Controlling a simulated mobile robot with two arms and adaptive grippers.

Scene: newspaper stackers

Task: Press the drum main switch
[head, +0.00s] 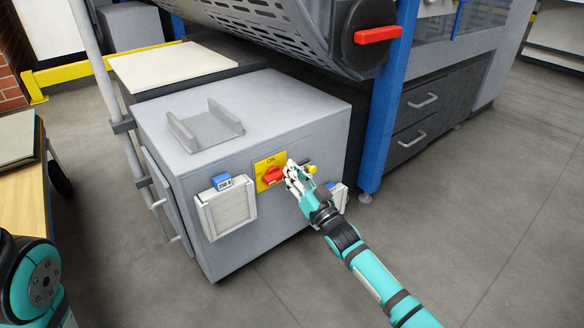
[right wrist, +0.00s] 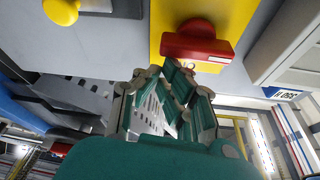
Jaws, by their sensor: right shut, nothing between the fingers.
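A red rotary switch (head: 272,175) sits on a yellow plate (head: 264,162) marked ON, on the front of a grey cabinet (head: 240,112). The right wrist view also shows the red switch (right wrist: 198,45). My right gripper (head: 291,172) is shut and empty, just right of the switch in the head view. Its fingertips (right wrist: 184,76) are close below the switch in the wrist view; I cannot tell whether they touch it. Part of my left arm shows at the lower left, but its gripper is out of view.
A yellow knob (head: 311,168) is just right of my right gripper. Above hangs a perforated drum (head: 268,28) with a red handle (head: 378,35). A blue post (head: 382,120) stands to the right. The floor in front is clear.

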